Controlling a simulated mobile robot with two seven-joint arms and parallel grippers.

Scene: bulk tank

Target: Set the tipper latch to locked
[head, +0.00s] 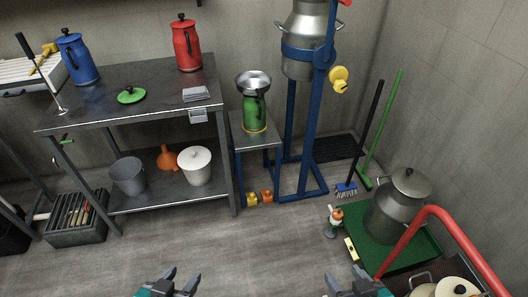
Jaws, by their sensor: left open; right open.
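A blue tipper frame (288,125) stands at the back wall and carries a large metal can (303,20) in a blue band (302,54). A yellow knob-like part (339,76) sits on the right side of the frame, beside the can; it looks like the latch, but its setting is too small to read. Part of a red handle (346,2) shows at the top edge. My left gripper (181,278) and my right gripper (343,277) are at the bottom edge, both open and empty, well short of the frame.
A small stand (253,137) with a green jug (254,110) and metal funnel stands left of the frame. A steel table (140,85) is further left. Two brooms (368,130) lean at right. A green cart (400,245) with a red handle blocks the right front. The middle floor is clear.

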